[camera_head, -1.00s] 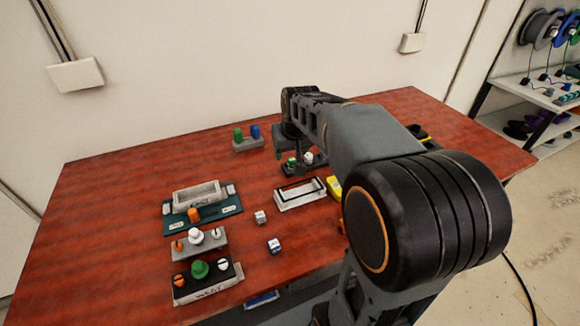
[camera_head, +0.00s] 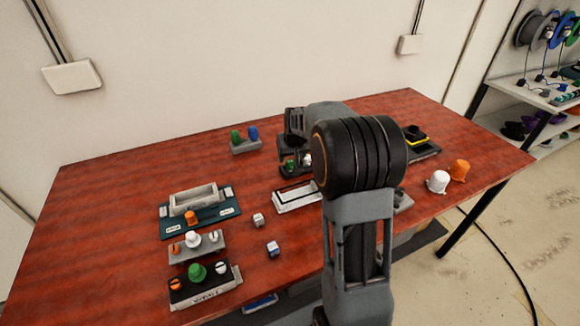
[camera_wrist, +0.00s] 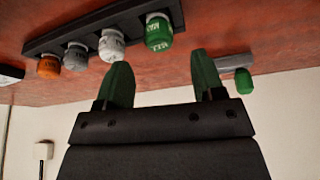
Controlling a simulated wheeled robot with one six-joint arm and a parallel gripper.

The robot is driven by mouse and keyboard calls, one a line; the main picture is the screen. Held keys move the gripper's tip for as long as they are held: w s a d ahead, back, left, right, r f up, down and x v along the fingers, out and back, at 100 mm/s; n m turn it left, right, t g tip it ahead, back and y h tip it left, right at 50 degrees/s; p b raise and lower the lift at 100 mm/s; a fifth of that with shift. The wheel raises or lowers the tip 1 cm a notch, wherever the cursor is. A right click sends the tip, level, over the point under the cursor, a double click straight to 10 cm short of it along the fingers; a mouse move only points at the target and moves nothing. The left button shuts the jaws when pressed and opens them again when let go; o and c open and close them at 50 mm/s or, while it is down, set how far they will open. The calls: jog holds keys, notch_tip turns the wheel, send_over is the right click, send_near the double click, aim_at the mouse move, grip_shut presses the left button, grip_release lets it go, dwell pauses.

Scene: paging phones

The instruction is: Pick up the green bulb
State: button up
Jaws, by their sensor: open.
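A dark rack (camera_wrist: 88,17) in the wrist view holds a row of bulbs. A lettered green bulb (camera_wrist: 159,33) sits at its right end, next to a white bulb (camera_wrist: 111,45). My gripper (camera_wrist: 162,62) is open and empty, its two green fingers apart and pointing at the rack. The green bulb shows between and beyond the fingertips. Another green bulb (camera_wrist: 244,82) sits in a grey holder at the right. In the head view, a green bulb (camera_head: 236,136) stands beside a blue bulb (camera_head: 253,132). A green dome (camera_head: 198,271) sits on a front-left block.
The rack's row also has a grey bulb (camera_wrist: 75,56) and an orange bulb (camera_wrist: 48,67). In the head view, a white-rimmed tray (camera_head: 297,196) and small dice (camera_head: 273,249) lie mid-table. A white bulb (camera_head: 438,181) and an orange bulb (camera_head: 459,170) stand at the right edge.

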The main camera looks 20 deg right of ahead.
aim_at(290, 161)
jog(key=shift+x, duration=2.4)
jog(key=shift+s, duration=0.15)
jog(key=c, duration=1)
